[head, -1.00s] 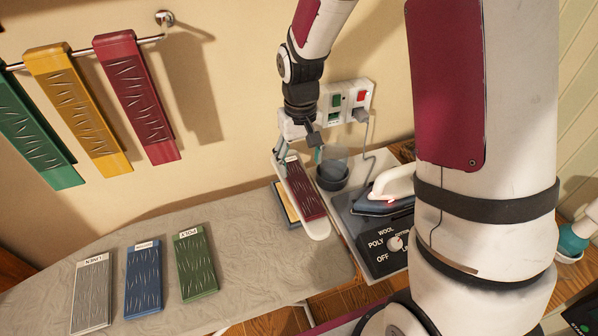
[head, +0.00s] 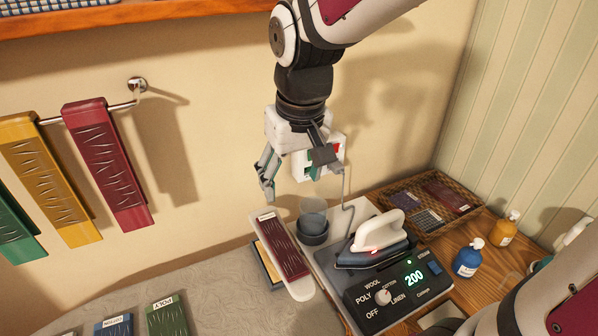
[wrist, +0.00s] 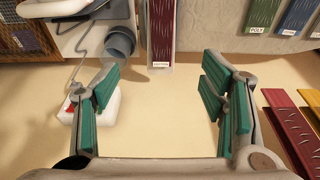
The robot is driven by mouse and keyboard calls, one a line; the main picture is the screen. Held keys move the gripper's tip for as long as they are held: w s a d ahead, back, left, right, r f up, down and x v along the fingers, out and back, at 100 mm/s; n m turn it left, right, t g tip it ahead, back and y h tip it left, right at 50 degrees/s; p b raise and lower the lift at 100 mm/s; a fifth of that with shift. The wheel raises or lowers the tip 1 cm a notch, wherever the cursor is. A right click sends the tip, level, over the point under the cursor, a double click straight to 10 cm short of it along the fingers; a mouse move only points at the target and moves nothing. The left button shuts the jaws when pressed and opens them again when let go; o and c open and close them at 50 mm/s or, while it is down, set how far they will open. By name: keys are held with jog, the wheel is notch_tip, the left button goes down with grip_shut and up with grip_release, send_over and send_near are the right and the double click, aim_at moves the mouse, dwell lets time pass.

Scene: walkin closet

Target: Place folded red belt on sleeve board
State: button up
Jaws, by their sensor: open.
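The folded red belt (head: 283,246) is a dark red strip with a white label at its far end. It lies lengthwise on the narrow white sleeve board (head: 301,288). In the wrist view the red belt (wrist: 161,32) shows at the top middle, also on the white board. My gripper (head: 302,186) is above and beyond the belt's far end, apart from it. Its teal-padded fingers (wrist: 160,100) are spread wide with nothing between them.
The iron (head: 376,243) stands on the control unit right of the board, beside grey cups (head: 313,222). A wall outlet is behind my gripper. A woven tray (head: 400,190) and bottles (head: 468,258) sit farther right. Red, yellow and green strips hang from a rail at left.

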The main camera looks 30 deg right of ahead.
jog(key=s+r+t, duration=0.3)
jog(key=s+r, duration=0.2)
jog(key=s, duration=0.7)
jog(key=shift+r, duration=0.25)
